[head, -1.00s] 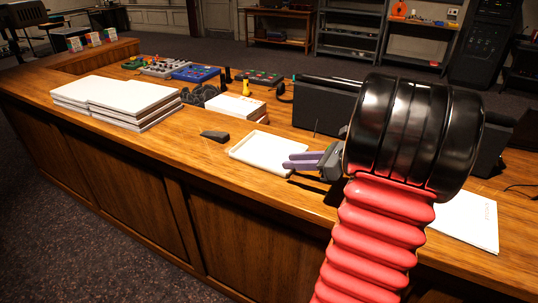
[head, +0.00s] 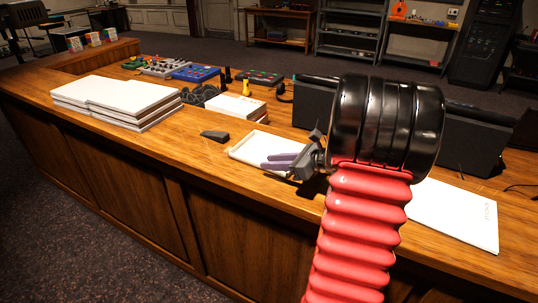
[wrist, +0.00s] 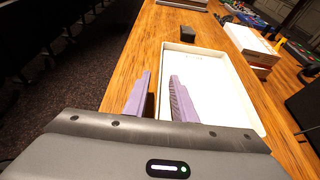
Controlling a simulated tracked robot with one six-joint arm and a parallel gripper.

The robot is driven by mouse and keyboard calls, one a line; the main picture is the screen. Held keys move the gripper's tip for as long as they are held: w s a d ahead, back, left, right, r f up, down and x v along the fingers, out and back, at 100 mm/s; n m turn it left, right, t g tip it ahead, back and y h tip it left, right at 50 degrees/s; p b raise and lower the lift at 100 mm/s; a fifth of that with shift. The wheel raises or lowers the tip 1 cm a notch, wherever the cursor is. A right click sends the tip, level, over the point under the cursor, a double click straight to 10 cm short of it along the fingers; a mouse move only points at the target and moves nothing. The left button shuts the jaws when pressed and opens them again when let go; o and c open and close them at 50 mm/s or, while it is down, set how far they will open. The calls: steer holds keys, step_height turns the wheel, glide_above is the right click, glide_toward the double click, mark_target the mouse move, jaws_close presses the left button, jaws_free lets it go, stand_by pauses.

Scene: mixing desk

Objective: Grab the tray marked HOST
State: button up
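A shallow white tray (head: 248,145) with a raised rim lies on the wooden desk; it also shows in the wrist view (wrist: 215,75). No HOST mark is legible on it; only faint marks show near its far end. My gripper (head: 264,163) has two purple fingers and sits at the tray's near right part. In the wrist view my gripper (wrist: 160,76) is open, with the tray's left wall seen between the fingers: one finger outside, one over the inside. I cannot tell whether either finger touches the tray. My arm hides the desk behind it.
A dark wedge-shaped block (head: 214,135) lies just left of the tray. White stacks (head: 120,98) stand further left. A white book stack (head: 236,106) is behind the tray. A white sheet (head: 455,215) with small print lies at right. Dark boxes (head: 314,103) stand behind my arm.

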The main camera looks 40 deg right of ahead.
steer(key=x, duration=0.5)
stand_by(0.5)
jaws_close()
stand_by(0.4)
